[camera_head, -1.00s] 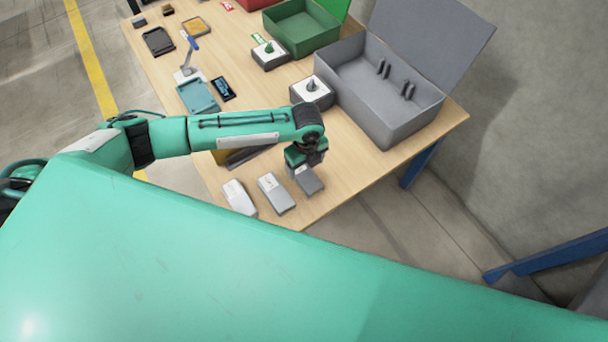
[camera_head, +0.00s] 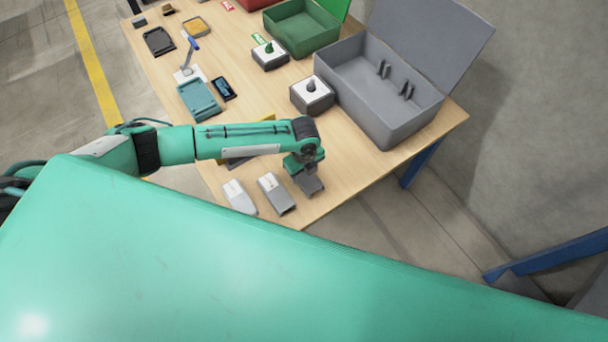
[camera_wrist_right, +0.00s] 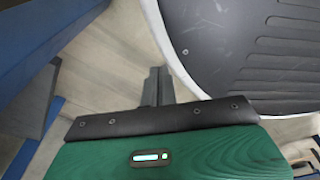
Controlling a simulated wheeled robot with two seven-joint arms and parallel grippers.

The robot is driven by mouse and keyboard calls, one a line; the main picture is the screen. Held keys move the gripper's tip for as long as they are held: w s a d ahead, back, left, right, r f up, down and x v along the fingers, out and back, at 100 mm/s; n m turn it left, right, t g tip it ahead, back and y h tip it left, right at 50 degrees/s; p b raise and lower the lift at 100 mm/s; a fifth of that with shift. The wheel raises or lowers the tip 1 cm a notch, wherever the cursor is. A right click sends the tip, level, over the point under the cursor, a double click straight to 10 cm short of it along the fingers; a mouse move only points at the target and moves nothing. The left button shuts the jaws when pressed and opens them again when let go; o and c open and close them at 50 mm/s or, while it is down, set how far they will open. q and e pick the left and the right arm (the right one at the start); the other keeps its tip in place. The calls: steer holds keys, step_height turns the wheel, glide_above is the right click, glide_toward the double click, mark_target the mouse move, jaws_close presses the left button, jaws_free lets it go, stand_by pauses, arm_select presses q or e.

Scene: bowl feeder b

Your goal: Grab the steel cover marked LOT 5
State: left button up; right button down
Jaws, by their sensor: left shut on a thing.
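Three small covers lie in a row near the table's front edge: a pale one (camera_head: 238,197) on the left, a grey one with a light label (camera_head: 275,193) in the middle, and a darker grey one (camera_head: 310,187) on the right. The labels are too small to read, so I cannot tell which is LOT 5. My left gripper (camera_head: 308,174) points down and is shut on the right-hand dark grey cover. Its fingers hide part of that cover. My right gripper (camera_wrist_right: 158,86) shows in the right wrist view, its fingers together and empty, away from the covers.
An open grey box (camera_head: 385,115) stands at the table's right. A teal tray (camera_head: 199,98) lies further left.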

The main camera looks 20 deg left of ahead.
arm_select(q)
steer(key=shift+r, duration=0.1)
arm_select(e)
steer(key=shift+a, duration=0.35)
